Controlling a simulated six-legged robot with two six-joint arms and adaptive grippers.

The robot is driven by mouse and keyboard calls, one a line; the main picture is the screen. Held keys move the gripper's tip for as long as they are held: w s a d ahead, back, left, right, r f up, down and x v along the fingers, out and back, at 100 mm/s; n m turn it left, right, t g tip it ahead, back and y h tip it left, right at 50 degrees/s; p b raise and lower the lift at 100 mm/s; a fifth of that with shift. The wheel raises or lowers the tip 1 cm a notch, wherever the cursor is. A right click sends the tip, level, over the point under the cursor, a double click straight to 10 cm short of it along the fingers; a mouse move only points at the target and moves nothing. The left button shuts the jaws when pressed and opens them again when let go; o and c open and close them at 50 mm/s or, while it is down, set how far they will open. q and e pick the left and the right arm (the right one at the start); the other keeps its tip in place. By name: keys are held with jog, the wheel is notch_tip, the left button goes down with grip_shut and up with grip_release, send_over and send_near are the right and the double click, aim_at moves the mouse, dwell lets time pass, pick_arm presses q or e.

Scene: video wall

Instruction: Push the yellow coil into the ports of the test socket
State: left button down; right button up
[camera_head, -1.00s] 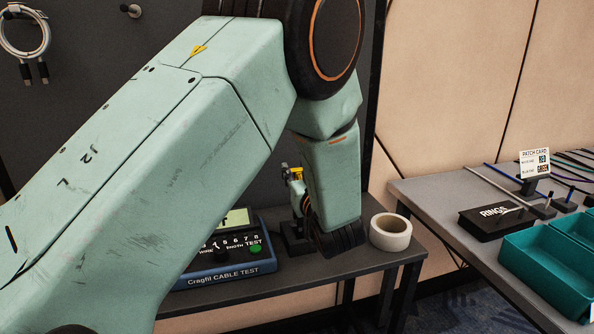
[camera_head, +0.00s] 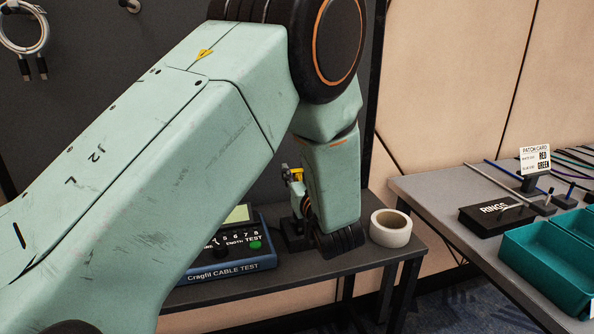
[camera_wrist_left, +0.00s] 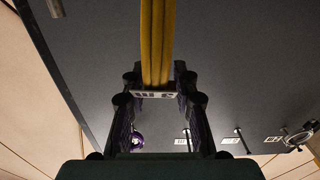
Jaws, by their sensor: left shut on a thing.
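The yellow coil (camera_wrist_left: 157,45) runs as a thick bundle of strands up the middle of the left wrist view. A pale connector piece with dark slots (camera_wrist_left: 155,94) shows at its lower end. My left gripper (camera_wrist_left: 153,85) is shut on the coil there. In the head view, my forearm mostly hides this gripper (camera_head: 294,190), and a small yellow part of the coil (camera_head: 296,174) shows beside it. A dark block (camera_head: 294,236), possibly the test socket, stands below it on the table. The ports are hidden, and I cannot tell whether coil and block touch. My right gripper is out of view.
The blue cable tester (camera_head: 240,265) stands left of the block, partly behind my arm. A white tape roll (camera_head: 390,229) sits near the table's right end. A second table holds teal bins (camera_head: 548,268), a black rings box (camera_head: 494,218) and a patch card (camera_head: 535,160).

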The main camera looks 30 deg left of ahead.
pick_arm(q)
jog(key=shift+f+b, duration=0.6)
jog(key=shift+f, duration=1.05)
dwell(1.3)
jog(key=c, duration=1)
grip_release()
jog(key=shift+o, duration=0.2)
notch_tip(320, 180, up, 10)
jog(key=shift+d+f, duration=0.1)
jog(key=shift+d, duration=0.05)
